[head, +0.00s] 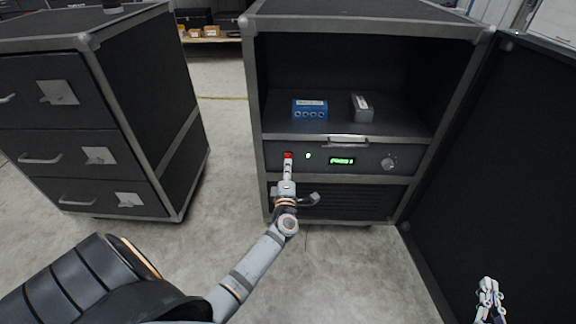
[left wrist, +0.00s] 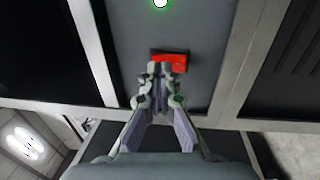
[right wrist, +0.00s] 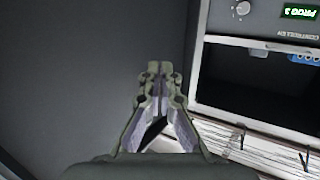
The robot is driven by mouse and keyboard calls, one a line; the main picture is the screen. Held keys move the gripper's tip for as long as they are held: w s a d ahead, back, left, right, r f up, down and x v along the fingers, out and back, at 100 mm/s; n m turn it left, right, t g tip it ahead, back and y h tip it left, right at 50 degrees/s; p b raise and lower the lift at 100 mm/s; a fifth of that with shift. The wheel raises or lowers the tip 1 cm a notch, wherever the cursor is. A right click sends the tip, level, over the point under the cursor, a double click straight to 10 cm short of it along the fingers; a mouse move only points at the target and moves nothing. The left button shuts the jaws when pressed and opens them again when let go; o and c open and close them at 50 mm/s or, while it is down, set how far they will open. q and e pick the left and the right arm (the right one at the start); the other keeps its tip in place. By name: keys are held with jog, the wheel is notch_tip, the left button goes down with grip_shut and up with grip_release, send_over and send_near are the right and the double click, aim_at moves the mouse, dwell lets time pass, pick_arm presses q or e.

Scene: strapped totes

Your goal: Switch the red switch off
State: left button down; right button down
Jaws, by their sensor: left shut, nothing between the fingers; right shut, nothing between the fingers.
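The red switch (head: 288,155) sits at the left end of the grey panel (head: 232,155) in the open case. In the left wrist view the red switch (left wrist: 172,59) shows just beyond my fingertips, partly covered by them. My left gripper (head: 287,165) is shut and empty, its tips at the lower part of the switch; I cannot tell if they touch it. It also shows in the left wrist view (left wrist: 160,72). My right gripper (head: 489,290) is shut and empty, low at the right, away from the panel. It also shows in the right wrist view (right wrist: 160,70).
Right of the switch are a lit green lamp (head: 308,156), a green display (head: 342,161) and a knob (head: 388,163). A blue box (head: 310,108) and a grey box (head: 362,107) stand on the shelf above. The open door (head: 500,170) bounds the right; a drawer case (head: 150,90) stands left.

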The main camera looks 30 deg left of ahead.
pick_arm(q)
jog(key=shift+w+a, duration=0.35)
jog(key=shift+w, duration=0.2)
pick_arm(e)
jog(key=r, duration=0.1)
jog(key=r+t, duration=0.1)
jog(key=r, duration=0.1)
jog(key=shift+w+r, duration=0.15)
jog(key=shift+w, duration=0.15)
